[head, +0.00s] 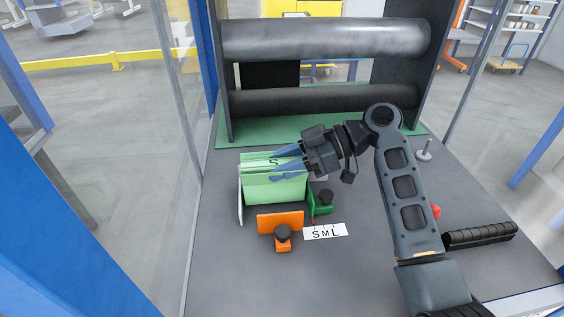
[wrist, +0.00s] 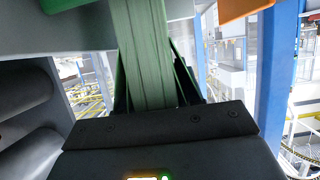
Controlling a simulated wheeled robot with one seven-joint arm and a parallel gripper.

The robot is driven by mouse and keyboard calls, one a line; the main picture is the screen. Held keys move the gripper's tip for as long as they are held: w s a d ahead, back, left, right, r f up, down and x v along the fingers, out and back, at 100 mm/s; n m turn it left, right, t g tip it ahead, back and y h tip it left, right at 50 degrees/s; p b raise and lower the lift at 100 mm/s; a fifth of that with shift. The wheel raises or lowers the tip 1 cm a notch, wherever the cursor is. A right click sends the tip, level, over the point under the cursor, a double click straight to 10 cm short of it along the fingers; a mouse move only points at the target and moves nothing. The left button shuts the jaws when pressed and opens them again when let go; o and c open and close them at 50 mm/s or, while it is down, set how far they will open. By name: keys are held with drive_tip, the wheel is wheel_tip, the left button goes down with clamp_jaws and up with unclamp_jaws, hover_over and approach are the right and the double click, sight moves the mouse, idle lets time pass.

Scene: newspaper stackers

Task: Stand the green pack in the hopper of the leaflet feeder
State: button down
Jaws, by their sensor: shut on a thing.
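The green pack (head: 275,188) is upright in the head view, with an "S" partly showing near its top edge. My gripper (head: 287,165) reaches in from the right and is shut on the pack near its top. In the wrist view the pack (wrist: 145,60) shows edge-on between the dark fingers. The pack stands among the hopper's parts: a pale side plate (head: 240,200) at left, a green guide (head: 321,204) with a black knob at right, and an orange guide (head: 280,222) in front. I cannot tell whether its lower edge touches the hopper floor.
A white card marked S M L (head: 326,232) lies right of the orange guide. Two large dark rollers (head: 325,38) span the back above a green strip. A red button (head: 436,211) shows beside my arm. The grey deck (head: 225,270) is clear in front.

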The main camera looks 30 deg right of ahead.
drive_tip(key=shift+f+b, duration=0.55)
idle(0.4)
drive_tip(key=c, duration=0.6)
unclamp_jaws()
drive_tip(key=shift+c, duration=0.2)
drive_tip(key=shift+r, duration=0.1)
drive_tip(key=r+p, duration=0.1)
drive_tip(key=r, duration=0.1)
drive_tip(key=r+p, duration=0.2)
drive_tip(key=r, duration=0.1)
drive_tip(key=shift+d, duration=0.2)
drive_tip(key=s+a+r+p+v, duration=0.1)
drive_tip(key=p+v, duration=0.3)
drive_tip(key=v, duration=0.8)
drive_tip(key=shift+s+r, duration=0.2)
drive_tip(key=shift+s, duration=0.2)
